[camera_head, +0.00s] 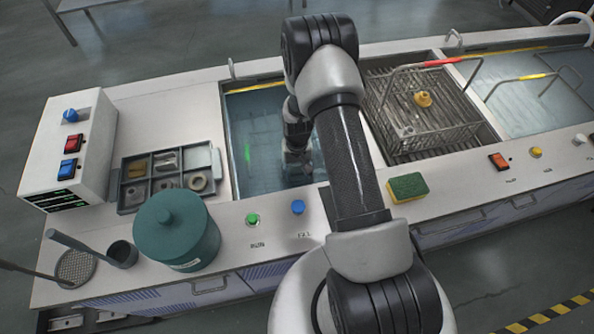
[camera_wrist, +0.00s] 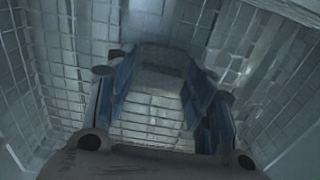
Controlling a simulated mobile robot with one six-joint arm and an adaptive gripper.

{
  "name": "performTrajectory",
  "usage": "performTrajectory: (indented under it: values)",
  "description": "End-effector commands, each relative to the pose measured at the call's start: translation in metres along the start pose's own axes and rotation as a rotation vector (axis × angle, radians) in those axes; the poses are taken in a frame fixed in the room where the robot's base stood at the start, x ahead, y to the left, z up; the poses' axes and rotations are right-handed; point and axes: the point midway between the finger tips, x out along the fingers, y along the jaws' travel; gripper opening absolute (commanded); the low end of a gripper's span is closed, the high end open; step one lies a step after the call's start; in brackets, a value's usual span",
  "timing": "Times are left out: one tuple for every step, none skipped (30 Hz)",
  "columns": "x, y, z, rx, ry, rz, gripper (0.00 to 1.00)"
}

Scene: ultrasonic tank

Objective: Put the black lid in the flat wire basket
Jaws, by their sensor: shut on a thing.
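My gripper (camera_head: 297,168) is down in the left water-filled tank (camera_head: 252,150), with my arm crossing in front of it. In the wrist view the two blue-padded fingers (camera_wrist: 160,105) are around a grey, blurred thing (camera_wrist: 160,62). I cannot tell what it is. I cannot make out the black lid in either view. A wire basket (camera_head: 422,140) with a red-gripped handle sits over the middle tank, and a small brass-coloured part lies in it. I cannot tell whether this is the flat wire basket.
Grid-patterned walls (camera_wrist: 60,60) surround the gripper closely. A compartment tray (camera_head: 130,195) with small parts, a teal lidded pot (camera_head: 178,232) and a control box (camera_head: 72,150) stand left. A green-and-yellow sponge (camera_head: 407,187) lies on the front rim. Another handle (camera_head: 535,77) rises at right.

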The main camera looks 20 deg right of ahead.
Motion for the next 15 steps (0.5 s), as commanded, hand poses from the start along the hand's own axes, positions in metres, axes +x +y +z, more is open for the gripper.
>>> performTrajectory:
  values:
    - [-0.0018,-0.0001,-0.0014,0.0,0.003,0.0,0.13]
    - [-0.0021,-0.0001,-0.0014,0.0,0.003,0.0,0.13]
    - [-0.0023,-0.0001,-0.0013,0.0,0.003,0.0,0.13]
    - [-0.0023,-0.0001,-0.0013,0.0,0.003,0.0,0.13]
    - [-0.0021,-0.0001,-0.0012,0.0,0.003,0.0,0.13]
    - [-0.0013,-0.0001,-0.0012,0.0,0.003,0.0,0.13]
    - [-0.0002,-0.0001,-0.0011,0.0,0.002,0.0,0.13]
    - [0.001,-0.0001,-0.0011,0.0,0.002,0.0,0.13]
    - [0.0025,-0.0001,-0.001,0.0,0.002,0.0,0.13]
    - [0.0017,0.0,-0.0005,0.0,0.001,0.0,0.51]
    - [0.0014,0.0,-0.0006,0.0,0.001,0.0,0.53]
    - [0.0013,0.0,-0.0005,0.0,0.001,0.0,0.55]
    - [0.0012,0.0,-0.0006,0.0,0.001,0.0,0.57]
    - [0.0012,0.0,-0.0005,0.0,0.001,0.0,0.59]
    - [0.0011,0.0,-0.0005,0.0,0.001,0.0,0.62]
